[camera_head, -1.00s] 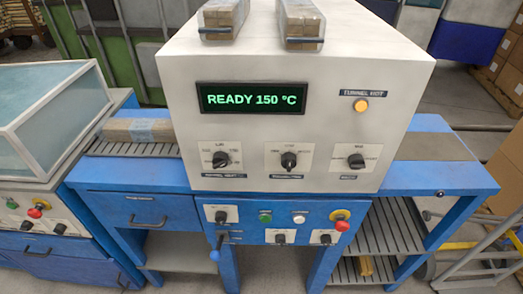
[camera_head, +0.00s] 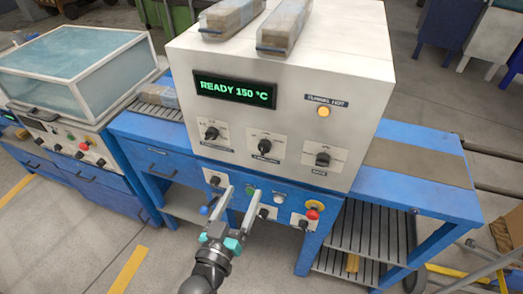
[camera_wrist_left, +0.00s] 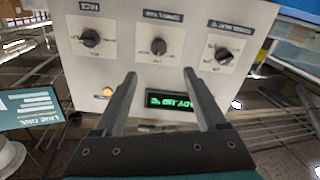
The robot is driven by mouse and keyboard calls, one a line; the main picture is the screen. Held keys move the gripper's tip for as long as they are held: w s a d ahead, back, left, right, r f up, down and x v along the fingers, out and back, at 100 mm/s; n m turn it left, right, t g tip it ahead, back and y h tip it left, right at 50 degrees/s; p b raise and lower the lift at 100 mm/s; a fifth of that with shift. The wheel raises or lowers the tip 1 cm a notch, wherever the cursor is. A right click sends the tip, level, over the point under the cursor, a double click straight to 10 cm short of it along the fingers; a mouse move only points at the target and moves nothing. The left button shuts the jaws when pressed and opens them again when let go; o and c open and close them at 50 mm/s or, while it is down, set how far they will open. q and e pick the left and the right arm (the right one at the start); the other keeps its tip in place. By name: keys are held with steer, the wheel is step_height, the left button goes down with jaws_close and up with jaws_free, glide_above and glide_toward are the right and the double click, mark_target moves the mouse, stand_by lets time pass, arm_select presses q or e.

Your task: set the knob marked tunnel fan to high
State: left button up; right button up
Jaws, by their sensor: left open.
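The tunnel fan knob (camera_head: 265,146) is the black middle one of three knobs on the white cabinet's front, and its label is blurred in the head view. It also shows in the left wrist view (camera_wrist_left: 158,46), upside down, under a dark label plate. Its scale marks are too small to read surely. My left gripper (camera_head: 243,190) is open and empty, its two fingers pointing toward the cabinet, below the knob in the head view. In the left wrist view the knob lies just beyond and between the fingertips (camera_wrist_left: 160,73), apart from them.
The tunnel heat knob (camera_head: 211,133) is to the left and another knob (camera_head: 322,158) to the right. The display (camera_head: 235,90) reads READY 150 °C, and an amber lamp (camera_head: 323,112) is lit. A red button (camera_head: 313,213) sits on the blue panel below.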

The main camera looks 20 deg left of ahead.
mark_target(262, 153)
arm_select(q)
steer(key=w, duration=1.4)
steer(key=shift+w+d+f+b, duration=0.1)
steer(key=shift+w+d+b, duration=0.15)
steer(key=shift+d+b, duration=0.1)
steer(key=shift+c, duration=0.4)
jaws_close()
